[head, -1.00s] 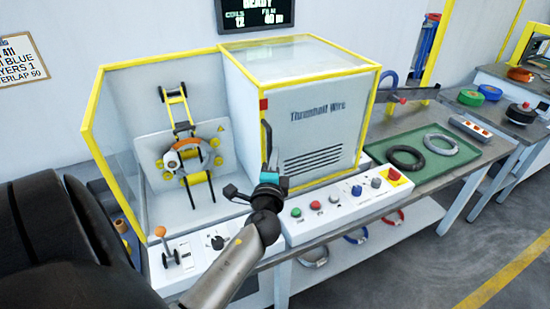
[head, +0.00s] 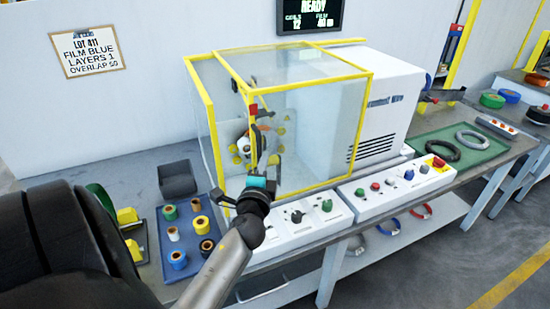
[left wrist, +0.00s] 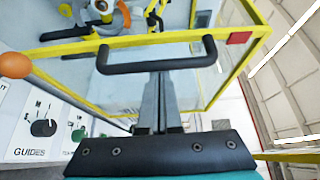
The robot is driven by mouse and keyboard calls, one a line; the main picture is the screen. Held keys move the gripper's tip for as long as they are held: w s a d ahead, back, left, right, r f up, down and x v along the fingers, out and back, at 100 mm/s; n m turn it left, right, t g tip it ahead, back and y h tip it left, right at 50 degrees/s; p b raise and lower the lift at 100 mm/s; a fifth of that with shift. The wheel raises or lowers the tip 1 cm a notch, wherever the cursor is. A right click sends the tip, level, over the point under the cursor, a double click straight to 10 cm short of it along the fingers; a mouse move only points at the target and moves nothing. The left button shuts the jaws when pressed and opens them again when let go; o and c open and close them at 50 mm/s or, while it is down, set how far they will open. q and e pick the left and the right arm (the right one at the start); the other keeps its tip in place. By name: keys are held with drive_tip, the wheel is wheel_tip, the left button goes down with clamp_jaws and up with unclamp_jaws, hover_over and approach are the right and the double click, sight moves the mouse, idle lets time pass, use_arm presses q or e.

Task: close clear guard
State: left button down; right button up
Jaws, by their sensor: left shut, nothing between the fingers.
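The clear guard (head: 310,88) has a yellow frame and covers most of the wrapping chamber's front. Its leading left post stands a little right of the chamber's left front post (head: 204,115), with a gap between them. The black bar handle (head: 254,138) is on that leading edge, below a red tab (head: 253,109). My left gripper (head: 270,167) is shut and empty at the handle. In the left wrist view its fingers (left wrist: 160,90) reach to the handle (left wrist: 157,57); I cannot tell whether they touch. My right gripper is not in view.
The coil and ring (head: 245,145) sit inside the chamber behind the guard. Control panels (head: 385,190) with knobs and buttons run along the front. A blue tray (head: 188,228) of film rolls lies left. A green tray (head: 478,154) with coils lies right. The white cabinet (head: 390,75) is uncovered.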

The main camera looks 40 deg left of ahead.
use_arm(q)
drive_tip(key=s+a, duration=0.3)
drive_tip(key=s, duration=0.4)
drive_tip(key=shift+s, duration=0.35)
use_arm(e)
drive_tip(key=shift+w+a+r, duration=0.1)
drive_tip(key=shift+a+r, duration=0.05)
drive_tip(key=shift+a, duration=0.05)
use_arm(q)
drive_tip(key=shift+a, duration=0.1)
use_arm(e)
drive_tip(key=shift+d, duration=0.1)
